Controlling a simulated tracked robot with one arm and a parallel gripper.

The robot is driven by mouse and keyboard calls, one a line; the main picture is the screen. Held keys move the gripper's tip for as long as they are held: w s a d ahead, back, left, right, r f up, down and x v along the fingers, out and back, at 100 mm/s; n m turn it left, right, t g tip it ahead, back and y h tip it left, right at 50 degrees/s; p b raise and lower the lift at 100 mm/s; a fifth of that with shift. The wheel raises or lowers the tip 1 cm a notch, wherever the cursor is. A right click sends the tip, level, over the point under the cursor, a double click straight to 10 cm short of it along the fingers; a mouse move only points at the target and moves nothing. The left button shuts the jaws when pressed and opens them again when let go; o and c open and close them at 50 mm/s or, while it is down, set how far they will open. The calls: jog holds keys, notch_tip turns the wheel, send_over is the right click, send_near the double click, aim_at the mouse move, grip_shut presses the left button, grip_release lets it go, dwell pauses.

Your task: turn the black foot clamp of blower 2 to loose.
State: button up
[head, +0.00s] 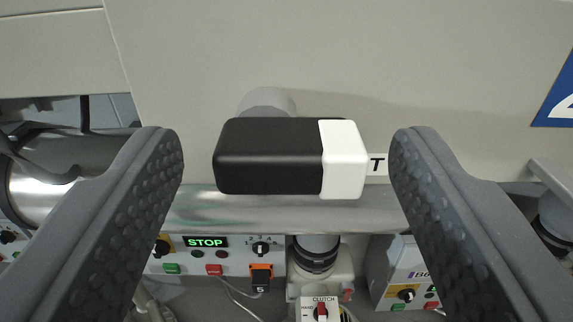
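The black foot clamp (268,156) is in the centre of the head view. It is a black block lying level, with a white end on its right, on a round grey stem (268,101) coming from the pale surface behind. A letter T shows just right of the white end. My gripper (288,150) is open, with one finger left and one right of the clamp. There is a visible gap on both sides and neither finger touches it. I cannot tell how deep the clamp sits between the fingers. No blower number is readable on the clamp.
A shiny horizontal pipe (290,208) runs just below the clamp. Lower down are a control panel (228,255) with a green STOP display, a clutch box (320,308) and another control box (405,278) at right. A large metal cylinder (70,165) is at left.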

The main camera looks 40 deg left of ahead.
jog(key=c, duration=0.9)
jog(key=shift+o, duration=0.2)
jog(key=shift+a, duration=0.2)
jog(key=shift+d, duration=0.15)
jog(key=shift+n, duration=1)
jog(key=n+b, duration=0.3)
jog(key=n, duration=0.3)
jog(key=shift+s, duration=0.1)
jog(key=n+b, duration=0.1)
jog(key=n, duration=0.1)
jog(key=n+b, duration=0.1)
jog(key=n, duration=0.1)
jog(key=n+b, duration=0.1)
jog(key=shift+s+a+f+n+b, duration=0.1)
jog(key=shift+s+a+n+b, duration=0.05)
jog(key=shift+a+n+b, duration=0.2)
jog(key=n+b, duration=0.2)
jog(key=n, duration=0.2)
jog(key=shift+s+a+b, duration=0.1)
jog(key=shift+s+b, duration=0.05)
jog(key=shift+b, duration=0.15)
jog(key=shift+n, duration=0.25)
